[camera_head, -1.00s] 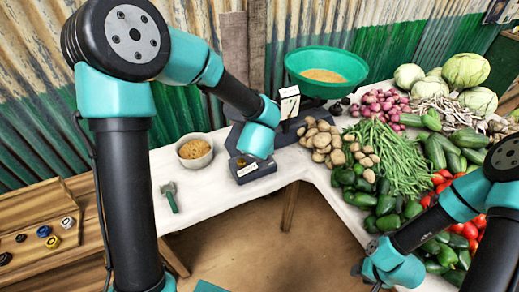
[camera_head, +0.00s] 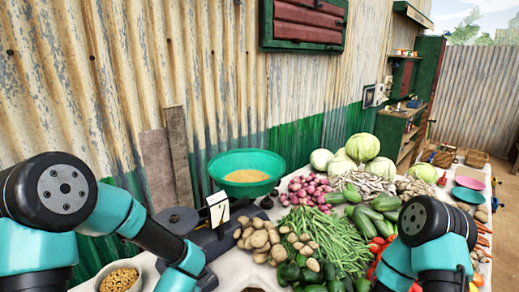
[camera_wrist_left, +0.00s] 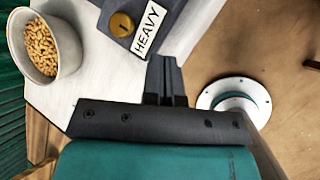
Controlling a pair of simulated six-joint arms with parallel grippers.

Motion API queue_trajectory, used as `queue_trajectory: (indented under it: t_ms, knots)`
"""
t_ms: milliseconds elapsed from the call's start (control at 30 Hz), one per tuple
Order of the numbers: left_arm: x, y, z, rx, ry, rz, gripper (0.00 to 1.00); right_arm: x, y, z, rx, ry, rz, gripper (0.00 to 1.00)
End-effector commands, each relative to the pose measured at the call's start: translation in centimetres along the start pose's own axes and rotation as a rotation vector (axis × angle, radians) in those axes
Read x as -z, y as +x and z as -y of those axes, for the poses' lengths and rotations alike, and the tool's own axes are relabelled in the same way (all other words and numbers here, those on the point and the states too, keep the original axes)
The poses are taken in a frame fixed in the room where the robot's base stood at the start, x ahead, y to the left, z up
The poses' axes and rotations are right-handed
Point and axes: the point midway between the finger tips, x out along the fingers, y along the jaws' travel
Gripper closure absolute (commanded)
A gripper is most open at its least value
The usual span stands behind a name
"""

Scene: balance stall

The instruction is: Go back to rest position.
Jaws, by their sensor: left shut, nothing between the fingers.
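My left gripper (camera_wrist_left: 165,80) is shut and empty in the left wrist view, near the table edge and beside the dark box with the HEAVY label (camera_wrist_left: 149,28) and a brass disc. In the head view my left arm reaches in from the left toward the balance (camera_head: 222,240), but its fingertips are out of the frame. The balance carries a green pan (camera_head: 247,187) with grain in it and a white card marked 7 (camera_head: 218,207). My right arm is at the right of the head view; its gripper is below the frame.
A pale bowl of grain (camera_head: 104,288) stands at the lower left and also shows in the left wrist view (camera_wrist_left: 70,67). Potatoes (camera_head: 258,238), green beans (camera_head: 325,235), onions (camera_head: 306,190) and cabbages (camera_head: 362,147) crowd the table right of the balance. A corrugated wall (camera_head: 150,70) rises behind.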

Motion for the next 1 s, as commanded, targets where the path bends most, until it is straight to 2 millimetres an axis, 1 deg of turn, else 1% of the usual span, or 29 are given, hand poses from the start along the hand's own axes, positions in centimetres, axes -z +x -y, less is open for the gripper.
queue_trajectory:
  t_ms: [33,200,267,300,467,600,700,833,900,1000]
  knots:
    - [1.5,0.9,0.5,0.026,0.135,-0.011,1.00,0.0,0.0,0.0,0.000,0.000,0.000,0.57]
    - [5.8,3.3,2.4,0.135,0.635,0.003,1.00,0.0,0.0,0.0,0.000,0.000,0.000,0.57]
    - [7.3,4.0,3.2,0.181,0.807,0.019,1.00,0.0,0.0,0.0,0.000,0.000,0.000,0.57]
    - [8.3,4.4,3.8,0.212,0.921,0.035,1.00,0.0,0.0,0.0,0.000,0.000,0.000,0.57]
    - [12.4,5.6,6.3,0.342,1.364,0.134,1.00,0.0,0.0,0.0,0.000,0.000,0.000,0.57]
    - [16.0,6.0,8.9,0.454,1.732,0.280,1.00,0.0,0.0,0.0,0.000,0.000,0.000,0.57]
    - [18.3,5.9,10.6,0.518,1.964,0.413,1.00,0.0,0.0,0.0,0.000,0.000,0.000,0.57]
    - [20.3,5.7,12.3,0.564,2.176,0.569,1.00,0.0,0.0,0.0,0.000,0.000,0.000,0.57]
    - [20.9,5.5,12.9,0.573,2.239,0.622,1.00,0.0,0.0,0.0,0.000,0.000,0.000,0.57]
    - [21.2,5.5,13.2,0.576,2.278,0.657,1.00,0.0,0.0,0.0,0.000,0.000,0.000,0.57]
